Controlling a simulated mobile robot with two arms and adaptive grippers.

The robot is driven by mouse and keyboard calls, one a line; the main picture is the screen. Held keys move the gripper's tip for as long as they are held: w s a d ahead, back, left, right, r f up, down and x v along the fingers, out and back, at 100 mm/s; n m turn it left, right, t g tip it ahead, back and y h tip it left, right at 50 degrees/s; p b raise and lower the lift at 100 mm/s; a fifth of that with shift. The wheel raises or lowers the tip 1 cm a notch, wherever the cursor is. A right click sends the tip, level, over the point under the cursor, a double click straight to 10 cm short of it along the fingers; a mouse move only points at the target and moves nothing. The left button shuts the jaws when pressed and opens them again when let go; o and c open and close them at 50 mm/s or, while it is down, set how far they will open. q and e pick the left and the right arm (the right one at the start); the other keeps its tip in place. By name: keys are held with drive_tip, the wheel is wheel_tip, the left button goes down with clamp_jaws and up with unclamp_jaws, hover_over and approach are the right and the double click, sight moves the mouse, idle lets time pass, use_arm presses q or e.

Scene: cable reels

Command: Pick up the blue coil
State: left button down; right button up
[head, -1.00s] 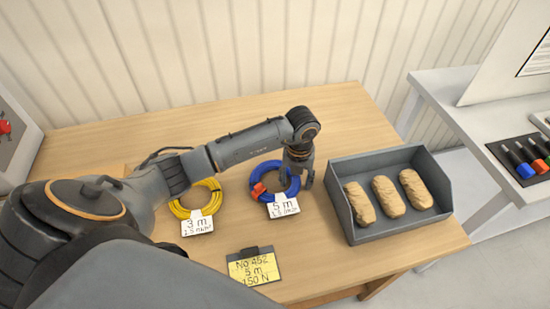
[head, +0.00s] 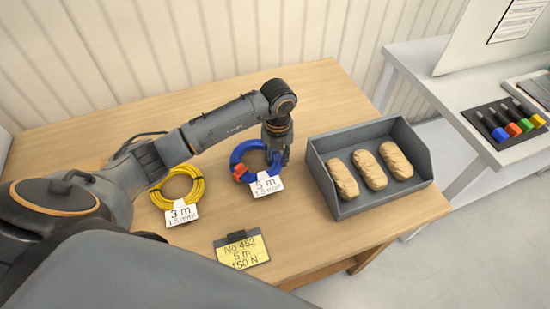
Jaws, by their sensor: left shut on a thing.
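The blue coil (head: 243,154) lies on the wooden table, left of the grey bin. It has an orange-red clip (head: 240,172) on its left side and a white "5 m" tag (head: 267,186) at its front. My left gripper (head: 277,158) points down at the coil's right side and is shut on it. The gripper hides that part of the coil. I cannot tell whether the coil is lifted off the table. My right gripper is not in view.
A yellow coil (head: 197,187) with a "3 m" tag (head: 181,214) lies to the left. A yellow card (head: 243,252) reading "No 452, 5 m, 150 N" lies in front. The grey bin (head: 345,208) holds three brown wrapped bundles. A white side table (head: 425,85) with coloured-handled tools stands right.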

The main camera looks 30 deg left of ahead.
sight(264, 173)
use_arm(q)
drive_tip(key=s+r, duration=0.2)
drive_tip(key=s+r+b, duration=0.1)
drive_tip(key=r, duration=0.2)
drive_tip(key=s+a+r+b, duration=0.1)
drive_tip(key=s+r, duration=0.1)
drive_tip(key=shift+s+r, duration=0.3)
drive_tip(key=shift+r, duration=0.05)
drive_tip(key=s+a+r+b, duration=0.1)
drive_tip(key=s+r, duration=0.3)
drive_tip(key=s, duration=0.4)
drive_tip(key=shift+s+b, duration=0.15)
drive_tip(key=shift+b, duration=0.45)
drive_tip(key=shift+f, duration=0.1)
